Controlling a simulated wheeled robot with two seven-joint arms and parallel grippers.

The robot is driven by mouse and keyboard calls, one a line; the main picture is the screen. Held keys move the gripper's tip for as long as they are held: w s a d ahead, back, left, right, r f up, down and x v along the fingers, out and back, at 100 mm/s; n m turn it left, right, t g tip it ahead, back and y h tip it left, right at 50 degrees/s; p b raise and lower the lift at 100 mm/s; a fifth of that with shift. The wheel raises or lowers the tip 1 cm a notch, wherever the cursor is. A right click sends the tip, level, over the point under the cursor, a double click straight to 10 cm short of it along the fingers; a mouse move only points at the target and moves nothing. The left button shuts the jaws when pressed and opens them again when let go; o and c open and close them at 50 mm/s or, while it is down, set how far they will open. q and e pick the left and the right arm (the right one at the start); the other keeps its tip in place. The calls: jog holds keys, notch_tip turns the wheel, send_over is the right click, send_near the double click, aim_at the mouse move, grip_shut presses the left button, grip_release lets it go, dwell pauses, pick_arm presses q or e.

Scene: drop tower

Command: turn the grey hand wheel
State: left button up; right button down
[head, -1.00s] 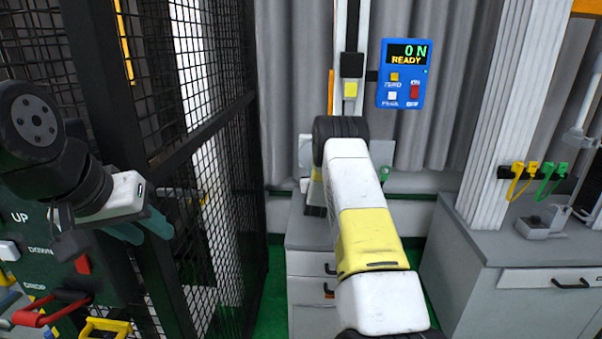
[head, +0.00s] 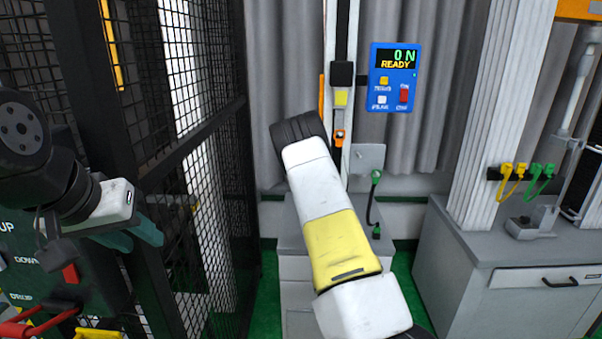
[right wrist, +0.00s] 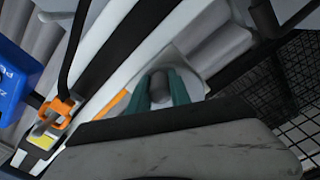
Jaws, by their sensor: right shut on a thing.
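In the right wrist view, the teal fingers of my right gripper (right wrist: 161,92) are shut on a small grey knob (right wrist: 158,84). A pale grey round disc, which looks like the hand wheel (right wrist: 192,82), shows just behind the fingers. Its outline is partly hidden by the gripper. In the head view, my right arm covers the wheel and the right gripper. My left gripper (head: 136,238) is at the left, its teal fingers apart and empty, in front of the dark green panel.
A blue box (head: 394,77) reads "0 N READY". A grey plate (head: 367,158) and an orange part (head: 340,136) sit by the upright rail. A black mesh cage (head: 205,200) stands at the left. A grey bench (head: 520,245) is at the right.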

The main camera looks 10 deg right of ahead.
jog(key=shift+d+r+n, duration=0.1)
jog(key=shift+r+n, duration=0.35)
jog(key=shift+n, duration=0.6)
jog(key=shift+d+r+n, duration=0.1)
jog(key=shift+r+n, duration=0.35)
jog(key=shift+n, duration=0.6)
jog(key=c, duration=1.2)
grip_release()
jog(key=shift+s, duration=0.1)
jog(key=v, duration=0.7)
jog(key=shift+s+a, duration=0.15)
jog(key=shift+s, duration=0.25)
jog(key=shift+r, duration=0.1)
